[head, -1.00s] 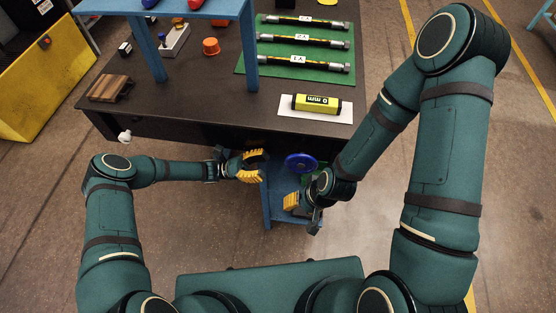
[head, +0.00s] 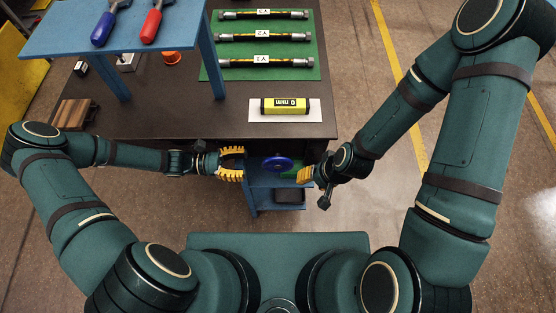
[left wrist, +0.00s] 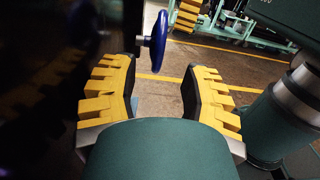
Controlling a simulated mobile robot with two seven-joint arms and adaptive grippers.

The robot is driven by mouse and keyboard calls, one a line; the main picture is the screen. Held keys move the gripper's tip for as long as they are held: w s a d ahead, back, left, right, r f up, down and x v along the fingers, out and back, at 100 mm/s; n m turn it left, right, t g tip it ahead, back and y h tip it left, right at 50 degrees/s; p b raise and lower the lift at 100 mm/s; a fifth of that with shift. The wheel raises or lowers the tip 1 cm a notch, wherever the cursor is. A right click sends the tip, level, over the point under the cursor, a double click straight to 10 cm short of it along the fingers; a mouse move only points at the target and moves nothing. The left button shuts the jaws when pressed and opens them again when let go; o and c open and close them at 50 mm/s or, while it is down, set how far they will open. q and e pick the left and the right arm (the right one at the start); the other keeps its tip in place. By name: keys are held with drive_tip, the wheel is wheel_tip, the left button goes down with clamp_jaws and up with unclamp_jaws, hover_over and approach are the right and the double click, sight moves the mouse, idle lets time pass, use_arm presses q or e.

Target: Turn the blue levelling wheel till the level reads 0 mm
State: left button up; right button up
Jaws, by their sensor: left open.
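The blue levelling wheel (head: 278,164) is at the front edge of the bench, above a small blue stand (head: 262,196). The yellow-green level (head: 285,106) lies on a white sheet on the bench, and its display reads 0 mm. My left gripper (head: 238,164) is open and empty, just left of the wheel. In the left wrist view, the wheel (left wrist: 160,42) shows edge-on beyond the open yellow fingers (left wrist: 162,88), apart from them. My right gripper (head: 304,174) is close to the wheel's right side; its finger opening and any contact are unclear.
The dark bench (head: 180,122) carries a green mat (head: 310,72) with several hoses. A raised blue shelf (head: 185,38) at upper left holds a blue-handled tool (head: 103,29) and a red-handled one (head: 151,26). Open floor lies right of the bench.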

sight(277, 163)
use_arm(q)
drive_tip(key=d, duration=1)
drive_tip(key=shift+d, duration=0.1)
clamp_jaws()
